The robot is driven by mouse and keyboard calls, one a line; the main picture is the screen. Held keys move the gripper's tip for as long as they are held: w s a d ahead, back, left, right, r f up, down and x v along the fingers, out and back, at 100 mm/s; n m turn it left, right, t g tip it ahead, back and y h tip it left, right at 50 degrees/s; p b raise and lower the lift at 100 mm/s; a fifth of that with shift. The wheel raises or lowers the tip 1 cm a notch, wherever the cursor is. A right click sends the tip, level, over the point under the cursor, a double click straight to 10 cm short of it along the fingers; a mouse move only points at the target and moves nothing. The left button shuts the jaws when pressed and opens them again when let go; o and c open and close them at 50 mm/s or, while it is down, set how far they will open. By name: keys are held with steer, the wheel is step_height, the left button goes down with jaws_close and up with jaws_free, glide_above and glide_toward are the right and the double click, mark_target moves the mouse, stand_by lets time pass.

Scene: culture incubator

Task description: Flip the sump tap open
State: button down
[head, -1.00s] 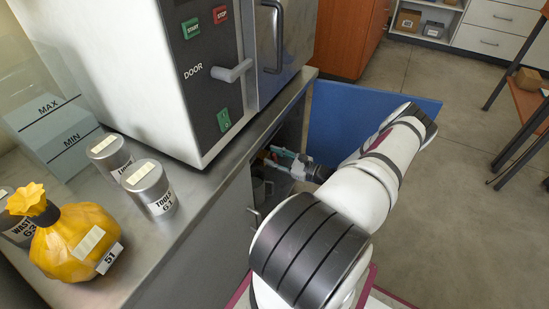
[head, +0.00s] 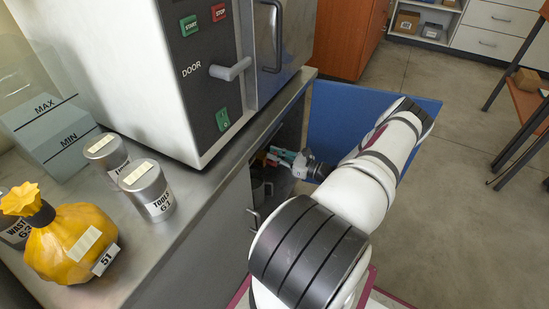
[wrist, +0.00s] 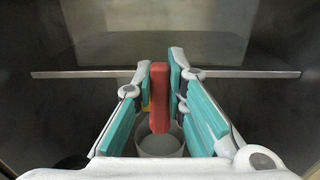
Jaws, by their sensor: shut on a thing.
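The sump tap's red lever (wrist: 159,100) stands upright in the wrist view, between the teal pads of my gripper (wrist: 160,78). The fingers are shut on the lever near its upper part. A pale round cup-like thing (wrist: 160,146) lies below the lever; a small yellow bit shows just left of it. In the head view my gripper (head: 283,158) is inside the open cupboard under the incubator, and the tap is mostly hidden there by the fingers and the bench edge.
The blue cupboard door (head: 345,115) stands open beside my arm. The incubator (head: 185,80) sits on the steel bench (head: 190,215) above. Two labelled tins (head: 150,195), a yellow bag (head: 72,245) and a MAX/MIN tank (head: 58,140) stand on the bench at left.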

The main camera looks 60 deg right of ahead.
steer(key=c, duration=1.6)
jaws_free()
steer(key=s+d, duration=0.1)
steer(key=s, duration=1.1)
